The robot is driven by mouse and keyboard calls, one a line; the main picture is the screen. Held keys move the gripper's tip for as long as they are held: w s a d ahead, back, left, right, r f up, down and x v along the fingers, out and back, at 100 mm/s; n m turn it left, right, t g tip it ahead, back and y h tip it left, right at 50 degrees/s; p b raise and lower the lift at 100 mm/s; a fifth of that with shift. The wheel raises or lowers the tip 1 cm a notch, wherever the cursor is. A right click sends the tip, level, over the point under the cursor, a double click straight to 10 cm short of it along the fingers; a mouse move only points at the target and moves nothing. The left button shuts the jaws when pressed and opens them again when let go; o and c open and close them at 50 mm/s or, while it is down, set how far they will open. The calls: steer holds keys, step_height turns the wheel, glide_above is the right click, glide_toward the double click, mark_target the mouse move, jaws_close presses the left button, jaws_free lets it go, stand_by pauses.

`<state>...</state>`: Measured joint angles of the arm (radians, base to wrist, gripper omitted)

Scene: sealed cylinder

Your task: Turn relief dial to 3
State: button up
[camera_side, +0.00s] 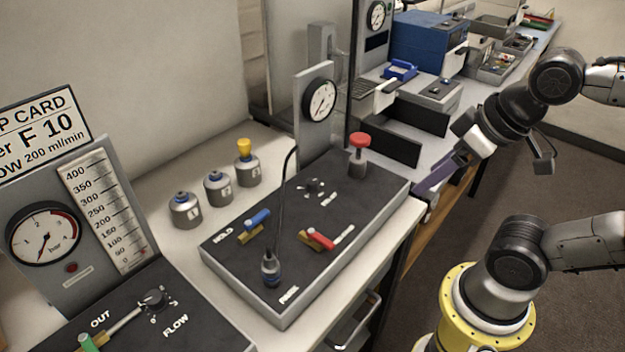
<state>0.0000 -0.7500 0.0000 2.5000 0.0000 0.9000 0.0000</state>
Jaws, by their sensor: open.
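The relief dial (314,187) is a small dark knob with white marks around it, on the black top of the middle panel box (225,262). Its label and pointer are too small to read surely. My gripper (437,172) is at the right, beyond the panel's right edge and apart from the dial. It is open, with nothing seen between its fingers. Its fingers are seen edge-on, and a purple-grey one shows most clearly.
A red-capped post (359,150) and an upright gauge (319,101) stand behind the dial. A blue lever (256,222), a red lever (319,239) and a hose fitting (270,268) are nearer. Several small cylinders (217,188) stand left. A flow panel (190,325) is front left.

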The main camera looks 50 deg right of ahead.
steer(key=shift+c, duration=0.5)
steer(key=w+r+m, duration=0.3)
steer(key=r+m, duration=0.2)
steer(key=m, duration=0.6)
steer(key=m+g, duration=0.5)
steer(key=m, duration=0.7)
glide_above(312, 181)
step_height(312, 181, down, 3)
steer(key=shift+g, duration=0.3)
step_height(312, 181, down, 14)
steer(key=shift+f, duration=0.2)
